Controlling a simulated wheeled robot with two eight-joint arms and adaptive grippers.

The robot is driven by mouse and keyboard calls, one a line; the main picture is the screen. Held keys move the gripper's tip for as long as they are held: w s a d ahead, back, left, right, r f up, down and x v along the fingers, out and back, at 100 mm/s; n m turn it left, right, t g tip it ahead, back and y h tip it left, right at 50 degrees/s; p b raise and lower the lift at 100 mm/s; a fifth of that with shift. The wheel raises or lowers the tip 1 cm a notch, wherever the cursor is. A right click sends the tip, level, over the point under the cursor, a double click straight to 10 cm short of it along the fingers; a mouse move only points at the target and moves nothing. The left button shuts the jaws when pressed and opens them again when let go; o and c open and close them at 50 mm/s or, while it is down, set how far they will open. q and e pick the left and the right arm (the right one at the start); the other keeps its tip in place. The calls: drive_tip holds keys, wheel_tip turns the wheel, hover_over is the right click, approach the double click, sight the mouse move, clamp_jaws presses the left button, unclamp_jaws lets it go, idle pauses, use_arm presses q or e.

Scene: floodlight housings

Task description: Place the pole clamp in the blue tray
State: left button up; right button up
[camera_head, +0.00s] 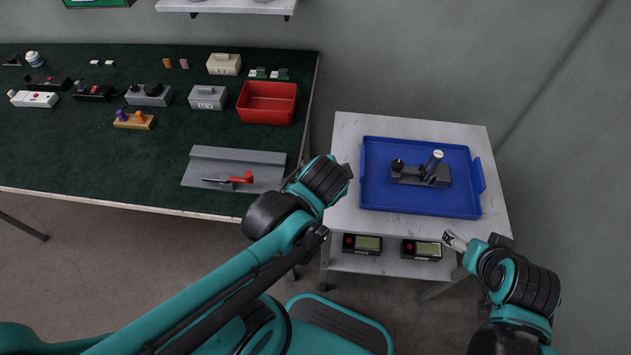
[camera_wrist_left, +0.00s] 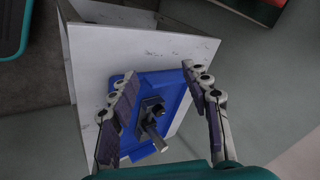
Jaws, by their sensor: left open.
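The pole clamp (camera_head: 421,174), a dark grey base with a black knob and a pale-topped upright post, rests on the floor of the blue tray (camera_head: 376,202). It also shows in the left wrist view (camera_wrist_left: 152,119), inside the tray (camera_wrist_left: 178,84). My left gripper (camera_wrist_left: 158,73) is open and empty, its fingers spread above the tray with the clamp apart from them. In the head view my left wrist hides its fingers, left of the tray. My right gripper (camera_head: 454,241) is near the front right of the side table; its finger opening is too small to tell.
The tray stands on a pale side table (camera_head: 350,126); two black devices with displays (camera_head: 362,244) (camera_head: 421,249) sit on its lower shelf. The green-topped bench (camera_head: 60,150) at left holds a red bin (camera_head: 267,102), a grey fixture plate (camera_head: 233,168) with a red-handled clamp, and several small parts.

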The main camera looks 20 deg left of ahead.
use_arm(q)
drive_tip(key=shift+s+a+r+n+h, duration=0.3)
drive_tip(key=shift+s+n, duration=0.55)
drive_tip(key=shift+n, duration=0.7)
drive_tip(key=shift+s+a+r+n+h, duration=0.25)
drive_tip(key=shift+s+a+r+n, duration=0.2)
drive_tip(key=shift+s+n, duration=0.75)
drive_tip(key=shift+s+a+r+n+h, duration=0.3)
drive_tip(key=shift+s+n, duration=0.2)
drive_tip(key=shift+n, duration=1.35)
